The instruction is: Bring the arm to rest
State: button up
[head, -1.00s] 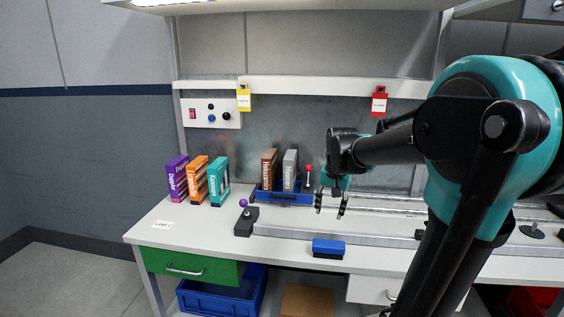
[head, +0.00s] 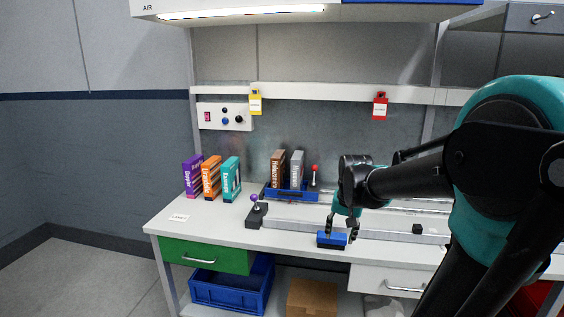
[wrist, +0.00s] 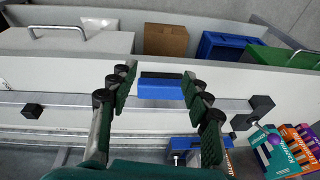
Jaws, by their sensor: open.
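My gripper (head: 341,236) hangs from my arm above the front of the white bench (head: 220,230), fingers pointing down. It is open and holds nothing. I cannot tell if a finger touches the block.
Purple, orange and teal boxes (head: 231,180) stand at the bench's left. A blue holder (head: 290,195) carries a brown and a grey box. A purple-knobbed lever (head: 254,203) stands beside metal rails (head: 390,232). A shelf (head: 300,10) overhangs. Below are a green drawer (head: 205,254) and blue crate (head: 233,288).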

jog(key=s+d+f+n+t, duration=0.1)
jog(key=s+f+n, duration=0.2)
jog(key=s+f, duration=0.9)
jog(key=shift+s+n, duration=0.3)
jog(key=shift+s, duration=0.8)
